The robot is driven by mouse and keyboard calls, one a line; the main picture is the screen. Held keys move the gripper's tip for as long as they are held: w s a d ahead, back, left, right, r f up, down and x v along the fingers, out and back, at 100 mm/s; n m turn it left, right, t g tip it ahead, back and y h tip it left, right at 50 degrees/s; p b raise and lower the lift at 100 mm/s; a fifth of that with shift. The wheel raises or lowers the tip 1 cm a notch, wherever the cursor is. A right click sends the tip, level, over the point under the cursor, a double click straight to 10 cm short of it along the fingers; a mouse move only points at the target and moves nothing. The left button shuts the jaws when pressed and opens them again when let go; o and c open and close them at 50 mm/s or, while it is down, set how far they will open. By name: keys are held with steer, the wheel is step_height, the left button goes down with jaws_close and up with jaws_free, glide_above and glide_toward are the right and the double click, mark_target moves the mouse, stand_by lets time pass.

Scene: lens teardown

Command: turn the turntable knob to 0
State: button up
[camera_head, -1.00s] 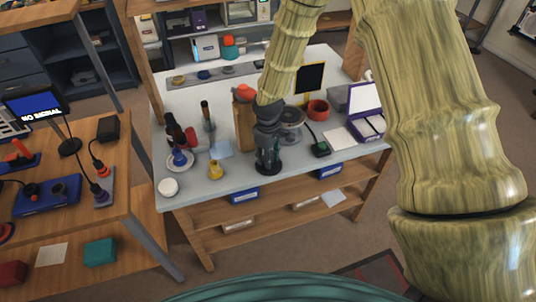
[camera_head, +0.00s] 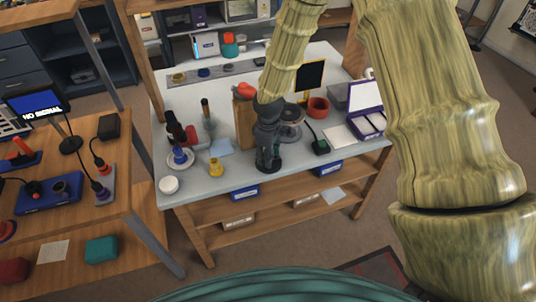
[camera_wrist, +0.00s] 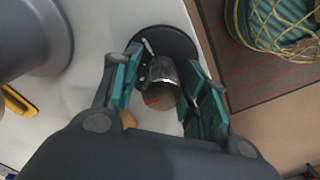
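The knob (camera_wrist: 163,88) is a short metallic cylinder with a small red mark on its face, on a dark round base (camera_wrist: 178,42) in the wrist view. My gripper (camera_wrist: 165,80) has its teal-padded fingers on either side of the knob. A narrow gap seems to show at the left finger; contact on the right is unclear. In the head view my gripper (camera_head: 267,155) points down at the white table's front edge and hides the knob. A grey round device (camera_head: 291,114), perhaps the turntable, stands just behind it. The knob's scale cannot be read.
A small dark green-topped device (camera_head: 320,147) is to the right. A wooden block (camera_head: 244,125) and red cup (camera_head: 318,107) stand behind. A large grey round body (camera_wrist: 30,40) is beside the knob.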

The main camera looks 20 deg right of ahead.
stand_by(0.3)
step_height(320, 180, up, 12)
stand_by(0.7)
stand_by(0.4)
